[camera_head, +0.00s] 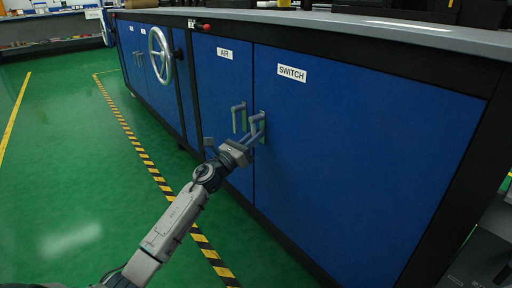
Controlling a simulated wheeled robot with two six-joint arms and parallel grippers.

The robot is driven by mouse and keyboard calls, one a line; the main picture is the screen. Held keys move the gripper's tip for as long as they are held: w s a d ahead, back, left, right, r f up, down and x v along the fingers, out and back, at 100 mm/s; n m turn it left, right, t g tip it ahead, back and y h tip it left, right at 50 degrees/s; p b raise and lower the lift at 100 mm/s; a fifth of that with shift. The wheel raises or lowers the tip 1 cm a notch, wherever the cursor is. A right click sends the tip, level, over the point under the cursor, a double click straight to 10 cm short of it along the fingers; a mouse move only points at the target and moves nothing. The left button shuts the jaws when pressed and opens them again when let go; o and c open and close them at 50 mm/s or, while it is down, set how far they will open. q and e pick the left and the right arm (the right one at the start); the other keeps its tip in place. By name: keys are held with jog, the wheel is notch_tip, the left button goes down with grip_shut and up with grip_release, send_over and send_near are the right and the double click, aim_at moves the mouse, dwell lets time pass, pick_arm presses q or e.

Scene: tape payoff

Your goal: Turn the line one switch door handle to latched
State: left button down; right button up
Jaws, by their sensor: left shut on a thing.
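The blue switch door (350,150), labelled SWITCH (292,73), is closed in the head view. Its grey handle (257,119) sits at the door's left edge on a small plate. My left gripper (253,138) reaches up from the lower left and is shut on the switch door handle. The fingers hide part of the handle's lower end, so its exact angle is hard to tell. My right gripper is not in view.
The closed AIR door (224,90) is just left, with its own handle (238,116) close beside my gripper. A silver handwheel (161,56) stands out farther left. A grey countertop (350,29) runs above. Green floor (70,180) with a striped line is clear at left.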

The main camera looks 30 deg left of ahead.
pick_arm(q)
jog(key=shift+w+a+m+h+b, duration=0.1)
jog(key=shift+a+m+h+b, duration=0.25)
jog(key=shift+m+b, duration=0.35)
jog(key=shift+w+a+m+h+b, duration=0.1)
jog(key=shift+a+m+h+b, duration=0.05)
jog(key=shift+m+h+b, duration=0.55)
jog(key=shift+y, duration=0.25)
jog(key=c, duration=1.4)
grip_release()
jog(key=shift+g, duration=0.3)
jog(key=b+v, duration=0.5)
jog(key=v, duration=0.6)
jog(key=shift+b, duration=0.35)
jog(key=shift+w, duration=0.1)
